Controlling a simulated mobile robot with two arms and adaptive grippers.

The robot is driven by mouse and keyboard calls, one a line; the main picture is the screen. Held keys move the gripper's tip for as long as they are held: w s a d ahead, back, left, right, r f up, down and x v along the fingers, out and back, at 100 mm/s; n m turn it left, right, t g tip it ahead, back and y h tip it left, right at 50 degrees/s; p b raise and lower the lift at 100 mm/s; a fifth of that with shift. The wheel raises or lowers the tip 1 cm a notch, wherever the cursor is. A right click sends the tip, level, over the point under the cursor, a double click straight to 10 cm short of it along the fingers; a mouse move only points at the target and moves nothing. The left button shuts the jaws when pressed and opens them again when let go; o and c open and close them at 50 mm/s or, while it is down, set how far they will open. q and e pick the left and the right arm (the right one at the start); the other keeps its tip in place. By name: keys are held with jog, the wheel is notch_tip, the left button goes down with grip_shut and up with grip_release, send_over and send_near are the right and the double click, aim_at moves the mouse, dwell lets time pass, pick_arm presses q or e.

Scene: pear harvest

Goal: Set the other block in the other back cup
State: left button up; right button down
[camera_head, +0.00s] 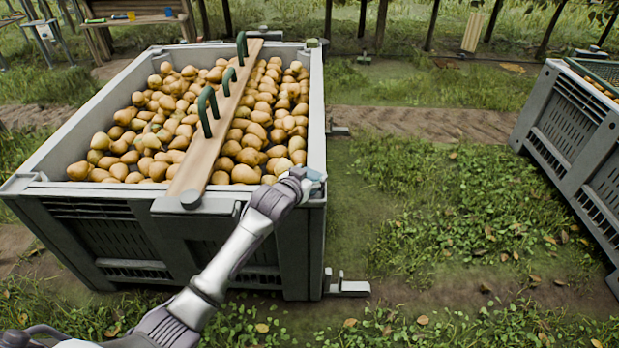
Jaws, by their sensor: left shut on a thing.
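My left gripper (308,180) is at the near right corner of the large grey bin (284,225), just over its rim. It is shut on a small pale blue thing (319,177), which looks like the block; its shape is mostly hidden by the fingers. I cannot tell whether it touches the rim. A small dark piece (311,43) sits at the bin's far right corner; I cannot tell whether it is a block or a cup. No cup shows clearly. My right gripper is not in view.
The bin is full of pears (150,130). Another grey bin (575,130) stands at right. Grass between the bins is open.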

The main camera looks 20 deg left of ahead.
pick_arm(q)
jog(key=shift+f, duration=0.25)
jog(key=o, duration=1)
jog(key=shift+o, duration=0.2)
